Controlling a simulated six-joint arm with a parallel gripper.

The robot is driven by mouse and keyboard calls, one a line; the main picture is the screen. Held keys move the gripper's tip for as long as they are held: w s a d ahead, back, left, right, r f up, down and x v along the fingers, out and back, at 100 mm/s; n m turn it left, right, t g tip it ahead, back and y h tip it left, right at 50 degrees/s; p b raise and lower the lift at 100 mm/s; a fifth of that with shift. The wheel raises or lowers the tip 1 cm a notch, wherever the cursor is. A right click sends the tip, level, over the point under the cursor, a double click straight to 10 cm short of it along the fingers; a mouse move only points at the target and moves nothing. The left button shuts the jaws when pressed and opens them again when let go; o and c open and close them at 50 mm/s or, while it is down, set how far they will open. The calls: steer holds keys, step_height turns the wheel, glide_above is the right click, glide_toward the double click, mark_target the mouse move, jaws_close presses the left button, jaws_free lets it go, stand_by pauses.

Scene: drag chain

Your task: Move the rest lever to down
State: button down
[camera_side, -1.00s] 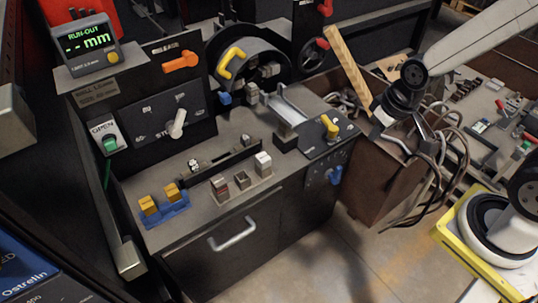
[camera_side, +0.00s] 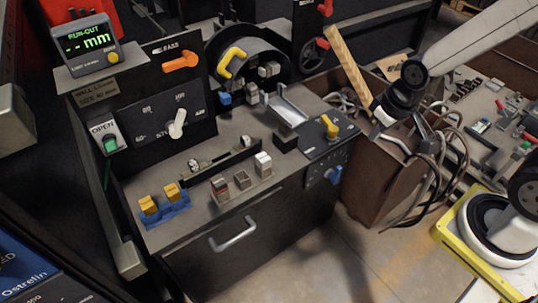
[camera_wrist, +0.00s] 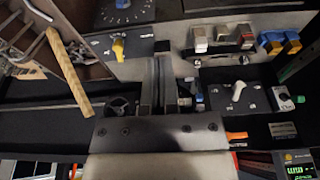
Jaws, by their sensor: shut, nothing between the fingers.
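A yellow lever (camera_side: 329,127) stands on a small dark panel (camera_side: 322,146) at the right end of the bench; its lettering is too small to read, so I cannot tell for sure that it is the rest lever. It also shows in the wrist view (camera_wrist: 118,48), upper left of the middle. My gripper (camera_side: 378,118) hangs in the air to the right of this panel in the side view, apart from the lever. It is shut and empty. In the wrist view its dark body fills the lower middle.
An orange handle (camera_side: 181,62) and a white selector (camera_side: 177,123) stand on the back panel. A blue knob (camera_side: 334,174) is on the bench front.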

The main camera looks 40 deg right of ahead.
steer(key=w+d+f+m+y, duration=0.1)
steer(key=w+d+f, duration=0.2)
steer(key=w+d, duration=0.4)
steer(key=w+d+f+y, duration=0.1)
steer(key=w+d+f, duration=0.35)
steer(key=w, duration=0.45)
steer(key=w+d+f+t+y, duration=0.1)
steer(key=w+d+f, duration=0.2)
steer(key=d, duration=0.6)
steer(key=w+d+f+t+y, duration=0.1)
steer(key=w+d+f+t, duration=0.1)
steer(key=d+f, duration=0.6)
steer(key=shift+w+d+f+m, duration=0.2)
steer(key=shift+w+d+m, duration=0.15)
steer(key=shift+w, duration=0.25)
